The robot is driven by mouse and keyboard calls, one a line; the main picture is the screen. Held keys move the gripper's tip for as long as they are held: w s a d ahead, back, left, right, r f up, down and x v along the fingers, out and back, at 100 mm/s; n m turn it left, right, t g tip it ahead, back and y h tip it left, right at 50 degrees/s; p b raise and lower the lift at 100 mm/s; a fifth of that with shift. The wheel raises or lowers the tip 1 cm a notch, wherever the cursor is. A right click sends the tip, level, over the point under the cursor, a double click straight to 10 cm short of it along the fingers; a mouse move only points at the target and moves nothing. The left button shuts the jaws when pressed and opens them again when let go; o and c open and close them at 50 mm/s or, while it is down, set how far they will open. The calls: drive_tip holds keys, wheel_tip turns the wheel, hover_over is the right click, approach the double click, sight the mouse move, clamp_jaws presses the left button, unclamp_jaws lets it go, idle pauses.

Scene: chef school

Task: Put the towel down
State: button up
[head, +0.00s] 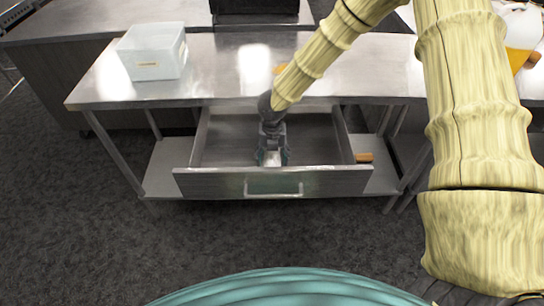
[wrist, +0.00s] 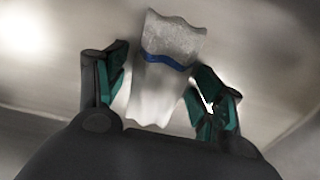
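The towel (wrist: 168,45) is small and whitish grey with a dark blue stripe. In the wrist view it lies between the two fingers of my gripper (wrist: 160,68), with a narrow gap on the left and the right finger close against its edge. The fingers are spread, so my gripper looks open around it. In the head view my gripper (head: 272,157) points down inside the pulled-out drawer (head: 225,150), near its front panel. A pale bit of the towel shows between the fingers there. I cannot tell whether the towel touches the drawer floor.
The drawer hangs under a steel table (head: 225,75). A clear plastic bin (head: 152,55) stands on the table at left. A small orange-brown block (head: 364,158) lies right of the drawer. Dark floor in front is clear.

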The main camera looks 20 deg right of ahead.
sight(273, 155)
drive_tip(key=shift+r, duration=0.1)
idle(0.3)
drive_tip(key=shift+w+r, duration=0.1)
drive_tip(key=shift+r, duration=0.6)
wheel_tip(273, 155, up, 11)
drive_tip(key=shift+b, duration=0.45)
